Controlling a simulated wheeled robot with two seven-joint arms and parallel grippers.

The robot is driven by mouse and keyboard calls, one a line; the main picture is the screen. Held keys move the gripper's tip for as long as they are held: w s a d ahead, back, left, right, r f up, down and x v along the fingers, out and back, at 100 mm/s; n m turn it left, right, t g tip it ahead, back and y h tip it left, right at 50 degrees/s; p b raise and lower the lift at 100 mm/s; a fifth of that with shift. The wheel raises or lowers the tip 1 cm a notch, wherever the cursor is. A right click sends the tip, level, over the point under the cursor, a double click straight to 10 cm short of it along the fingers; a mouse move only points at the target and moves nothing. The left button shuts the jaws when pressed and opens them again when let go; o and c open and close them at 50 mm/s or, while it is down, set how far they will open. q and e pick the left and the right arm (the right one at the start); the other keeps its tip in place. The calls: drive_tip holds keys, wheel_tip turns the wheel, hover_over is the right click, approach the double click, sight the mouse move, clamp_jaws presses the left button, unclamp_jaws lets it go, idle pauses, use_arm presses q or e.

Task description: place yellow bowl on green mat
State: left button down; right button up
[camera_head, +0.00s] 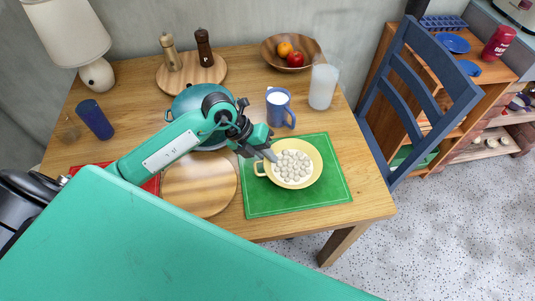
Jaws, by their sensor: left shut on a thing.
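The yellow bowl (317,160) holds many round white pieces and has a small handle on its left side. It is over the green mat (331,193), at the right front of the table; I cannot tell whether its base touches the mat. My left gripper (269,157) reaches in from the left and is shut on the bowl's left rim near the handle. My right gripper is not in view.
A round wooden board (205,193) lies left of the mat. A blue mug (280,109), a clear cup (323,84) and a teal pot (190,101) stand behind. A blue chair (413,98) is at the table's right edge.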

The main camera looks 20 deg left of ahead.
use_arm(q)
drive_tip(key=c, duration=1.9)
unclamp_jaws()
drive_tip(key=v, duration=1.2)
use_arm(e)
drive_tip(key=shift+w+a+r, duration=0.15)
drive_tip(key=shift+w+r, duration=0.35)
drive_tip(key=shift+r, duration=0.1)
use_arm(q)
drive_tip(key=shift+w+r, duration=0.1)
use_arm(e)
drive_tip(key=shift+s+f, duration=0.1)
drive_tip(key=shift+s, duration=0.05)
